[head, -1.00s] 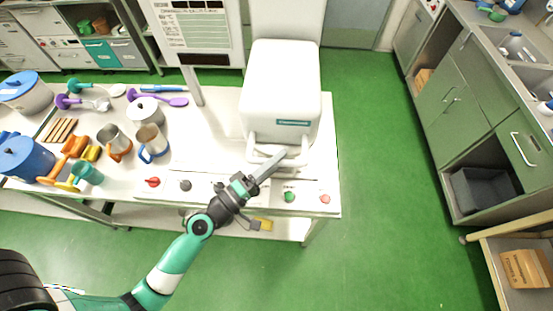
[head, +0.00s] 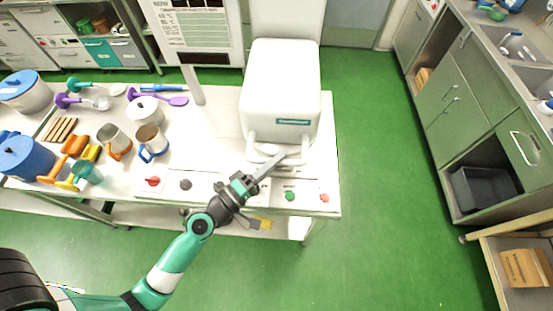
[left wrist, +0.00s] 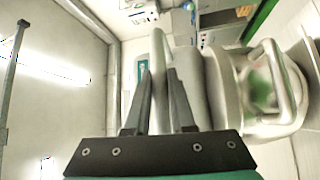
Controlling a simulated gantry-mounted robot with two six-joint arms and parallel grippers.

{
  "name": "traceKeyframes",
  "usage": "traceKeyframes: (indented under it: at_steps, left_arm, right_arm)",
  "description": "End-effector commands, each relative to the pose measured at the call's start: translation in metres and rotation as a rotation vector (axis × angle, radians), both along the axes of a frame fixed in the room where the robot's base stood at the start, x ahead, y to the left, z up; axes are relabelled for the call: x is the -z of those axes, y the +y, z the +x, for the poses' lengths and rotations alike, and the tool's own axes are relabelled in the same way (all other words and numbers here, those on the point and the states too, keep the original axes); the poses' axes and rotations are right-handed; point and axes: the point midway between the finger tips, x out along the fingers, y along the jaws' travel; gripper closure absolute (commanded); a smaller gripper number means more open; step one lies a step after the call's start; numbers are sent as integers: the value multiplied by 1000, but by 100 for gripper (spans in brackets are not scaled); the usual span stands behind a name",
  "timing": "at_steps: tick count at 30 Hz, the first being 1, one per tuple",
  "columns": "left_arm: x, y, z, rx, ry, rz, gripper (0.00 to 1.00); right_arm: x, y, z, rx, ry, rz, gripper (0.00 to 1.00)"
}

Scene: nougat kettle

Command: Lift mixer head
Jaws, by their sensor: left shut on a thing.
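The mixer head (head: 281,85) is a large white rounded box at the back of the worktable. A pale bar handle (head: 304,146) sticks out at its front, below a small dark label. My left gripper (head: 274,161) reaches this handle from the front. In the left wrist view, the handle bar (left wrist: 158,75) runs between the two dark fingers of my left gripper (left wrist: 158,98), which are shut on it. A rounded metal part stands to the right of the fingers in that view. The kettle beneath the head is mostly hidden in the head view. My right gripper is not in view.
A control panel with a red knob (head: 153,181), a green button (head: 289,196) and a red button (head: 325,197) lines the table's front edge. Mugs, pots and ladles crowd the table's left side. A sign (head: 196,28) stands behind. Green floor is clear to the right.

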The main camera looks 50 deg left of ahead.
Motion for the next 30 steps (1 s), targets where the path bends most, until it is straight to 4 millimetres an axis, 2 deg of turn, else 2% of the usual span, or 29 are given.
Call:
traceKeyframes:
  at_steps: [21,26,30]
  left_arm:
    - [-3,0,0,0,-1,0,100]
    - [-24,0,0,-1,-3,1,100]
    - [-57,0,0,0,-6,1,100]
  right_arm:
    - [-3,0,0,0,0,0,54]
    - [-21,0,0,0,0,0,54]
    - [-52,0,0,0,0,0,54]
